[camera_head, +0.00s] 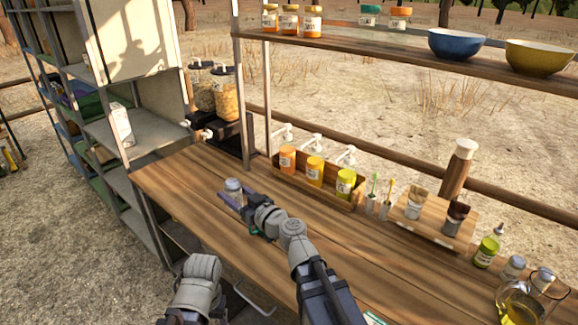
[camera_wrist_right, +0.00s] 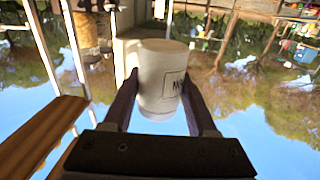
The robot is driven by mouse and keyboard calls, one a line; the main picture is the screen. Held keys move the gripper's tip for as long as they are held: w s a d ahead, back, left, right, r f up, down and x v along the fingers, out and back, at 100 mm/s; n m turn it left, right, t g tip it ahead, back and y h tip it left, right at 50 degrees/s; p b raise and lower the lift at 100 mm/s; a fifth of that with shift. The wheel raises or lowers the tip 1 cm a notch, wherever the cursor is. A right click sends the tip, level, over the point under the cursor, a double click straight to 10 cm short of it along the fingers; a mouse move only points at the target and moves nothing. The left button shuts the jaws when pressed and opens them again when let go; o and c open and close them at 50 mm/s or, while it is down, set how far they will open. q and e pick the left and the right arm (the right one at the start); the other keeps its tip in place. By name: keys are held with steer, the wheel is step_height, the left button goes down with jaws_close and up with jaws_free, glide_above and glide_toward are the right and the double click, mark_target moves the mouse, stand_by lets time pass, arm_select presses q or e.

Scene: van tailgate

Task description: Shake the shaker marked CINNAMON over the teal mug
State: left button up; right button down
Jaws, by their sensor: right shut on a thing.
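My right gripper (camera_head: 232,194) is shut on a small pale shaker (camera_head: 233,185), with a dark finger on each side. In the right wrist view, the gripper (camera_wrist_right: 160,90) holds the white shaker (camera_wrist_right: 158,70) between its fingers. Its boxed label is turned partly away, and only a few letters show, so I cannot read the full word. In the head view the shaker is over the left part of the wooden counter. A sliver of teal-green (camera_head: 256,232) shows under my right wrist; I cannot tell whether it is the teal mug. My left gripper is out of view.
The wooden counter (camera_head: 190,180) is clear at left. Oil bottles (camera_head: 525,300) stand at far right. A shelf (camera_head: 400,50) with jars and bowls hangs above.

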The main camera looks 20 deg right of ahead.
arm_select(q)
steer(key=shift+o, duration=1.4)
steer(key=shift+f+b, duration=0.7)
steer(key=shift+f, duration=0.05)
arm_select(e)
steer(key=w+d+f, duration=0.1)
steer(key=w+d, duration=0.4)
steer(key=d, duration=0.4)
steer(key=w+d+f, duration=0.1)
steer(key=w+d, duration=0.4)
steer(key=d, duration=0.5)
arm_select(q)
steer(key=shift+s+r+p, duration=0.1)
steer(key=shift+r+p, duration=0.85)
steer(key=shift+p, duration=0.05)
arm_select(e)
steer(key=a+f+n+g+h, duration=0.2)
steer(key=a+f+n+h, duration=0.3)
steer(key=n+h, duration=0.6)
steer(key=n, duration=0.5)
steer(key=shift+s+a+f+n, duration=0.2)
steer(key=shift+a+f+n, duration=0.1)
steer(key=shift+a+f, duration=0.1)
